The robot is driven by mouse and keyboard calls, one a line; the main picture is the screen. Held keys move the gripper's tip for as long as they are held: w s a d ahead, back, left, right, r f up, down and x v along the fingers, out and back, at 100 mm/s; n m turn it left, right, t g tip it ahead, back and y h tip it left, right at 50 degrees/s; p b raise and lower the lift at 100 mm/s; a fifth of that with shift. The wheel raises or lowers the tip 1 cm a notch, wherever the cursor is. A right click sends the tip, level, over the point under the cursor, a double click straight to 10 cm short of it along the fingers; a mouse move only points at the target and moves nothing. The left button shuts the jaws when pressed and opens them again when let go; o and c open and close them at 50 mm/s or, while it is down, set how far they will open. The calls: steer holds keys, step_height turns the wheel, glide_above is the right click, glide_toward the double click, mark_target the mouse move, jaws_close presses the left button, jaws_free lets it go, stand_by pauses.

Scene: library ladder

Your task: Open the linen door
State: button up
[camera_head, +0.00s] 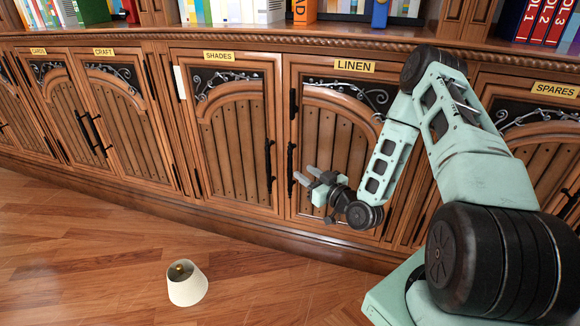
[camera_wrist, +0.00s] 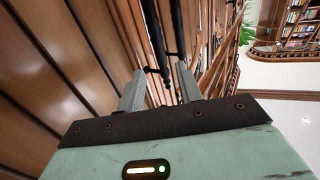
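The linen door (camera_head: 330,140) is a carved wooden cabinet door under a yellow LINEN label (camera_head: 354,65). It looks shut. Its black upright bar handle (camera_head: 291,168) is along its left edge. My gripper (camera_head: 302,172) is in front of the door's lower left part, fingertips close to the handle. In the wrist view my gripper (camera_wrist: 160,70) has its two fingers apart. Two dark bars show ahead; the lower end of the nearer black bar (camera_wrist: 158,50) appears between the fingertips. I cannot tell whether it touches either finger.
The shades door (camera_head: 237,140), with its own black handle (camera_head: 269,165), is just left of the linen door. The spares door (camera_head: 540,140) is to the right, partly behind my arm. A cream lampshade (camera_head: 187,287) is on the wooden floor, which is otherwise clear.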

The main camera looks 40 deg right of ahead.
mark_target(290, 163)
steer(key=w, duration=0.2)
steer(key=w+b, duration=0.1)
steer(key=w, duration=0.5)
steer(key=shift+w+a+b, duration=0.1)
steer(key=shift+a+b, duration=0.2)
steer(key=shift+b, duration=0.05)
jaws_close()
